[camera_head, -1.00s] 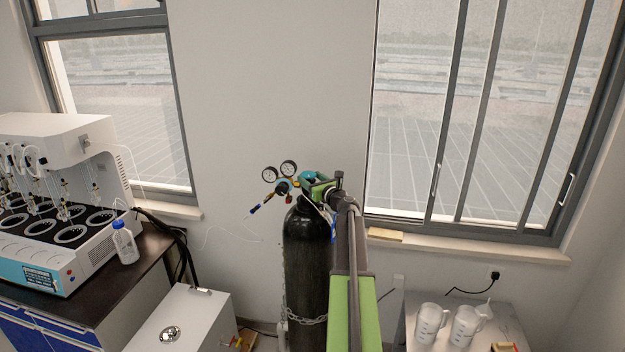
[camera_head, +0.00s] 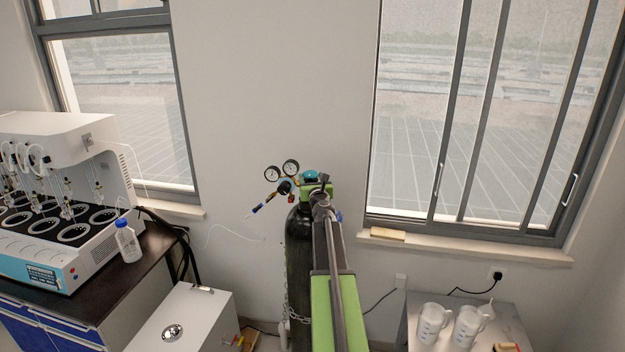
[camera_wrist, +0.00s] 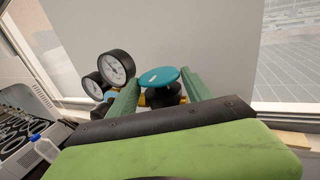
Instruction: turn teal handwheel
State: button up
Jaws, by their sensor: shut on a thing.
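The teal handwheel (camera_head: 310,175) sits on top of the black gas cylinder (camera_head: 299,255), beside the two pressure gauges. In the wrist view the teal handwheel (camera_wrist: 159,76) shows as a round disc on a dark stem above a brass valve. My gripper (camera_wrist: 160,88) has one green finger on each side of the handwheel and is shut on it. In the head view my gripper (camera_head: 316,186) is at the cylinder's top, and my arm hides much of the cylinder's right side.
Two gauges (camera_head: 281,171) with a regulator project left of the valve. A chain (camera_head: 292,305) runs around the cylinder. A white box (camera_head: 185,325) stands at lower left. A small table with white jugs (camera_head: 433,322) is at lower right. Wall and windows lie behind.

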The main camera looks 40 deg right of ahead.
jog(key=o, duration=1.2)
jog(key=v, duration=1.7)
jog(key=shift+s+a, duration=0.1)
jog(key=shift+a, duration=0.05)
